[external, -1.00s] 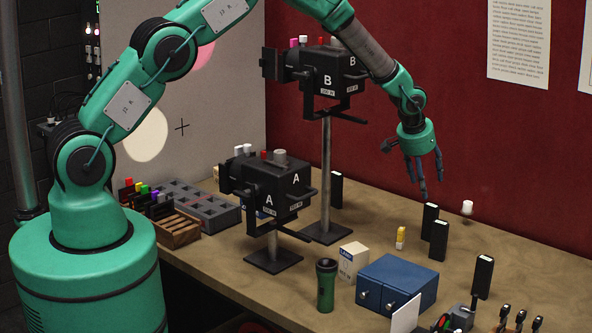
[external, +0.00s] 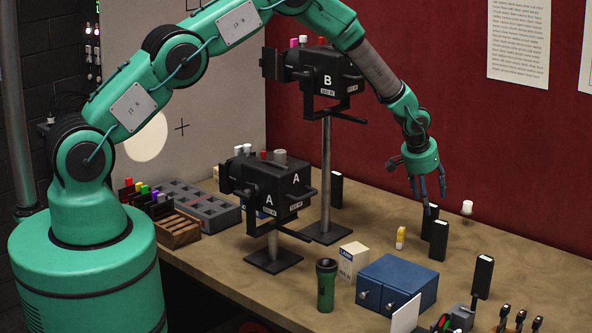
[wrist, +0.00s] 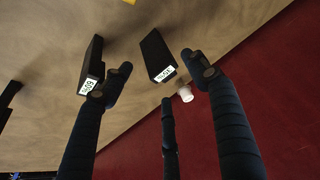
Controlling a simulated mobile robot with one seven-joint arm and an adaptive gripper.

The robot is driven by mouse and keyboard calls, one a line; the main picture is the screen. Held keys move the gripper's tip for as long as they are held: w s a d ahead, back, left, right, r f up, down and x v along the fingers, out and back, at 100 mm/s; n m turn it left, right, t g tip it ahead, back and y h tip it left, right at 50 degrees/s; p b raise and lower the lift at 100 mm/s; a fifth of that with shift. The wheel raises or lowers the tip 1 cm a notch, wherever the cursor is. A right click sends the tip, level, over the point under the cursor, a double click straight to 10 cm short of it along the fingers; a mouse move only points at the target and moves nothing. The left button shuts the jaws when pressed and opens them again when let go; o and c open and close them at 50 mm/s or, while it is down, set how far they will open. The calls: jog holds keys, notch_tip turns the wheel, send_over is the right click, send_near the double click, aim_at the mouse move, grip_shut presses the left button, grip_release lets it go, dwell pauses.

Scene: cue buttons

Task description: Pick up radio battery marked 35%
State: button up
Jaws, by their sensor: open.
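Several upright black batteries with pale tops stand on the table. In the external view, one battery (external: 428,226) is just below my gripper (external: 433,203), a second battery (external: 438,241) is close in front of it, and others stand farther off. In the wrist view, my open gripper (wrist: 157,82) is empty and points down. One battery (wrist: 155,52) shows between its fingers, with a top label that seems to read 35%. The other battery (wrist: 93,66) is beside the left finger; its label seems to read 60% or 90%. Both labels are small and hard to read.
A white knob-like item (external: 467,207) is near the red wall (external: 450,130), close to the batteries. A battery (external: 483,277) stands right, another (external: 336,190) farther left. A yellow item (external: 401,238) and blue box (external: 397,284) are in front. Lamp B's pole (external: 325,180) is left.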

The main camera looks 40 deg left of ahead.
jog(key=shift+x, duration=1.05)
jog(key=shift+f, duration=0.15)
jog(key=shift+p+x, duration=0.95)
jog(key=shift+x, duration=1.45)
jog(key=c, duration=1.3)
jog(key=shift+r+b, duration=1)
jog(key=shift+r, duration=4)
